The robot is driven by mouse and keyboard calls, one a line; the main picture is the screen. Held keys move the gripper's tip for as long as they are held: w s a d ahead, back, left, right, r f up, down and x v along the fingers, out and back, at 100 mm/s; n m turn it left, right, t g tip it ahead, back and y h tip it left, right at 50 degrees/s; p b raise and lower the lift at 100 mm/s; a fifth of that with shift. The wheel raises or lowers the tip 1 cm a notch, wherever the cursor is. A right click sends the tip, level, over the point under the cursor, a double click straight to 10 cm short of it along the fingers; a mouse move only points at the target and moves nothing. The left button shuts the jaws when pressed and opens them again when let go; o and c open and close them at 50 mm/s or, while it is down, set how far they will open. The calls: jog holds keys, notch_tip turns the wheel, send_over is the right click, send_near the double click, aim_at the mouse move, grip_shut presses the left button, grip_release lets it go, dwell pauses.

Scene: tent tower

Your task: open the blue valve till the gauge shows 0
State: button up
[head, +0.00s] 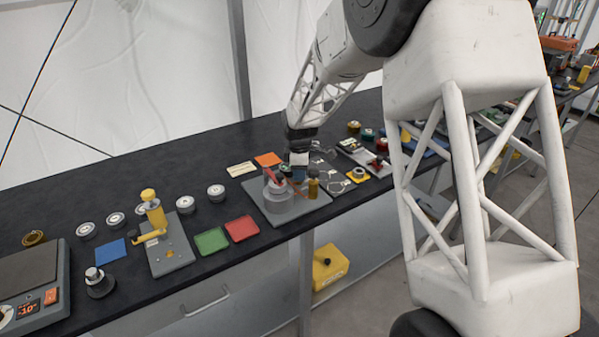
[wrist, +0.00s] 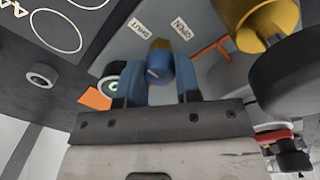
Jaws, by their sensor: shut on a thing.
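The blue valve (wrist: 158,70) is a round knob with a pale mark on its face. It sits between the two fingers of my gripper (wrist: 162,82) in the wrist view, and the gripper is shut on it. Two white labels that seem to read SHUT (wrist: 141,27) and OPEN (wrist: 180,27) are on the grey plate beyond it. A small round dial, likely the gauge (wrist: 114,88), shows a green patch left of the fingers and is partly hidden; its reading is not legible. In the head view my gripper (head: 299,160) is over the grey plate's back edge, and the valve cannot be made out.
A yellow-brass cylinder (wrist: 258,22) and a dark round body are close to the right of my gripper. An orange-red handle (wrist: 212,50) stands nearby. In the head view, green (head: 211,241) and red (head: 242,229) trays lie left of the grey plate (head: 310,207).

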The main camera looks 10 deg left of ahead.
jog(key=m, duration=0.9)
jog(key=shift+r, duration=0.1)
jog(key=m, duration=0.4)
jog(key=shift+a+m, duration=0.1)
jog(key=shift+m, duration=2.4)
jog(key=o, duration=0.9)
